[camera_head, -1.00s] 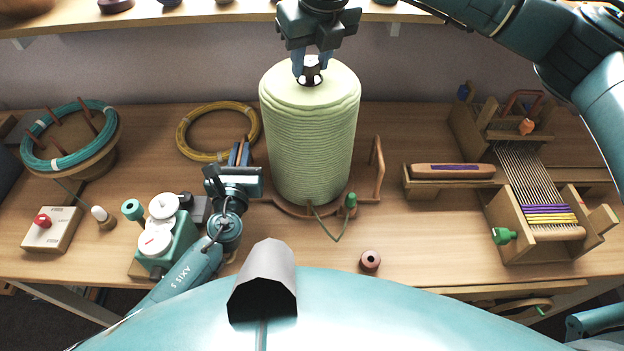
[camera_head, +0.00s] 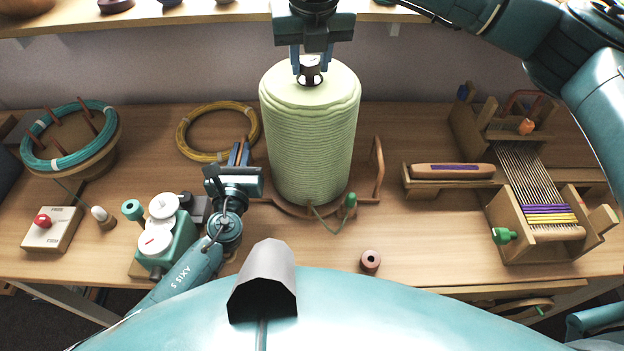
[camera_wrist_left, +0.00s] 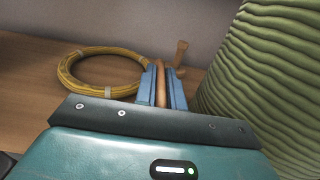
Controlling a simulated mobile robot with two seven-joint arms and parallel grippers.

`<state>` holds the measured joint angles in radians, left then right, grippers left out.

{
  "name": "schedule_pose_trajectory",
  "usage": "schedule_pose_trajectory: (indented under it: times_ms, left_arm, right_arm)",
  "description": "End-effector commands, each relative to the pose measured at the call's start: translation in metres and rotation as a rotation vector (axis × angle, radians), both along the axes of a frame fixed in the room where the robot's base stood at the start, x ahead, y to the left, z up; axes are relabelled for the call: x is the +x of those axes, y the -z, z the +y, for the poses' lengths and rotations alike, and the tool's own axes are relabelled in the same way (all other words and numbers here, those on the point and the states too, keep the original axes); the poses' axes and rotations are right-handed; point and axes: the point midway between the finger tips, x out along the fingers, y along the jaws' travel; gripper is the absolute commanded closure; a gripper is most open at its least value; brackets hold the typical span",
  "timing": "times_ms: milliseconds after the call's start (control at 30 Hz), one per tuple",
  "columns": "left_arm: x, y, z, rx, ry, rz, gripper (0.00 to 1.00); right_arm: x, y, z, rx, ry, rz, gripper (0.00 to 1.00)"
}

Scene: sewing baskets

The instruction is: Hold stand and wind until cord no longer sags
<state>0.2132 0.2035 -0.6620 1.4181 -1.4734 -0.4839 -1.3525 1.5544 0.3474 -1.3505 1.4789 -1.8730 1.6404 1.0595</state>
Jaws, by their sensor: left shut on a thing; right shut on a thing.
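A tall spool wound with pale green cord (camera_head: 310,135) stands upright in a wooden stand (camera_head: 366,201). A loose length of cord (camera_head: 326,224) hangs in a shallow sag from the spool's foot to a green-topped peg (camera_head: 350,201) on the stand. My right gripper (camera_head: 310,68) points down from above and is shut on the dark knob (camera_head: 308,80) on the spool's top. My left gripper (camera_head: 239,153) is left of the spool, shut on an upright wooden bar of the stand; the bar (camera_wrist_left: 161,88) shows between its blue fingers in the left wrist view.
A yellow coil (camera_head: 184,136) lies behind my left gripper. A teal coil on a round holder (camera_head: 105,150), a red-button box (camera_head: 50,232) and a teal device (camera_head: 170,245) are left. A small loom (camera_head: 553,245) is right. A brown bobbin (camera_head: 370,261) stands in front.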

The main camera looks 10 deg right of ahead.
Motion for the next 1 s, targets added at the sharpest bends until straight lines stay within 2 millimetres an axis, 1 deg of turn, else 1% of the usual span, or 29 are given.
schedule_pose_trajectory:
  times_ms: [200,467,700,933,1000]
  left_arm:
    - [0.0010,-0.0006,0.0020,-0.001,-0.006,-0.001,1.00]
    - [0.0010,-0.0004,0.0021,0.000,-0.006,-0.001,1.00]
    - [0.0010,-0.0003,0.0021,0.000,-0.006,-0.001,1.00]
    - [0.0009,-0.0002,0.0021,0.000,-0.006,0.000,1.00]
    - [0.0009,-0.0001,0.0021,0.000,-0.006,0.000,1.00]
  right_arm:
    - [-0.0005,-0.0008,0.0017,-0.001,0.144,0.000,0.84]
    - [-0.0005,-0.0007,0.0013,0.000,0.160,0.000,0.84]
    - [-0.0003,-0.0008,0.0025,0.000,0.315,0.000,0.84]
    - [-0.0003,-0.0007,0.0022,0.000,0.320,0.000,0.84]
    - [-0.0001,-0.0007,0.0027,-0.001,0.362,0.000,0.84]
